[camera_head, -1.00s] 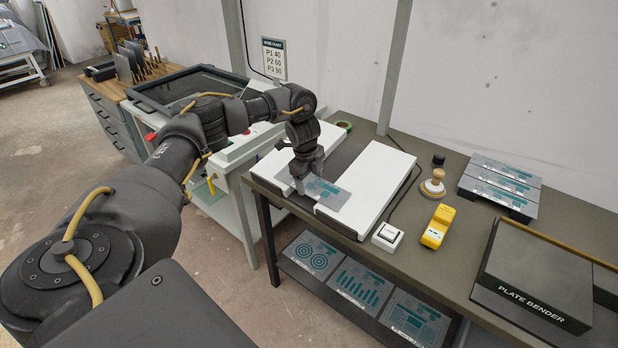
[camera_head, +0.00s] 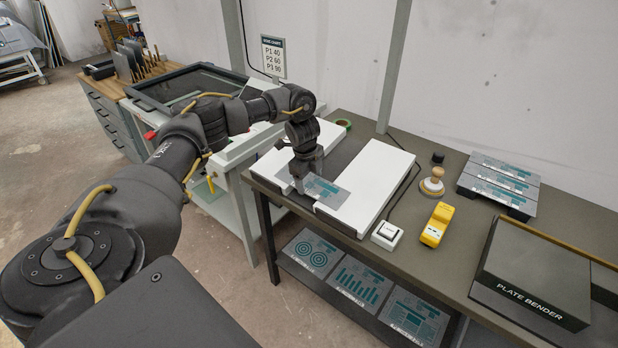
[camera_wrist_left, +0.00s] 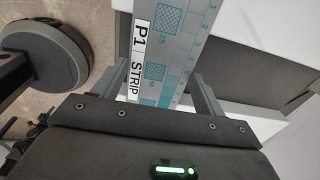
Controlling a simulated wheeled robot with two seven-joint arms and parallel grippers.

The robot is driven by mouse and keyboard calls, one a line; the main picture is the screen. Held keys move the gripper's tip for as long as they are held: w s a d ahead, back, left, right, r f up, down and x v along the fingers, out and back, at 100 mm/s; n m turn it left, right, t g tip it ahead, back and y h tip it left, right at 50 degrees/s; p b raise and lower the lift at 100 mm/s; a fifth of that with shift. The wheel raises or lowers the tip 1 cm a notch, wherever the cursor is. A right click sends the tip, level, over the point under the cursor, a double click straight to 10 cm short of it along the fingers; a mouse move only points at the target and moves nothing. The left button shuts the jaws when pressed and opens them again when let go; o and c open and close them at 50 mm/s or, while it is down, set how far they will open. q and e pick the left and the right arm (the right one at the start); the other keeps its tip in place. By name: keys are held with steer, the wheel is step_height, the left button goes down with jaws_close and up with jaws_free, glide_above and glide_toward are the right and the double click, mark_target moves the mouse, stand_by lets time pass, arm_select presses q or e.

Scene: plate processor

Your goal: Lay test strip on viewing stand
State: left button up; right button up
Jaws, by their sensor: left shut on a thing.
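The test strip (camera_head: 329,190), a grey plate with teal print, lies across the gap between the two white blocks of the viewing stand (camera_head: 373,172). In the left wrist view the strip (camera_wrist_left: 172,42) carries a "P1 STRIP" label. My left gripper (camera_head: 301,186) is at the strip's left end, with its fingers (camera_wrist_left: 163,88) on either side of the strip, shut on it. I cannot tell whether the strip touches both blocks. The gripper hides the strip's near-left end. My right gripper is not in view.
A white switch box (camera_head: 387,235), a yellow device (camera_head: 437,224) and a wooden-handled stamp (camera_head: 433,183) stand right of the stand. Several printed plates lie on a rack (camera_head: 499,184) behind the plate bender (camera_head: 533,276). More plates lie on the lower shelf (camera_head: 352,285).

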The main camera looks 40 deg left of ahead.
arm_select(q)
steer(key=o, duration=1)
steer(key=shift+o, duration=0.2)
steer(key=shift+r, duration=0.3)
step_height(320, 180, up, 10)
steer(key=s+p, duration=0.1)
steer(key=shift+s, duration=0.35)
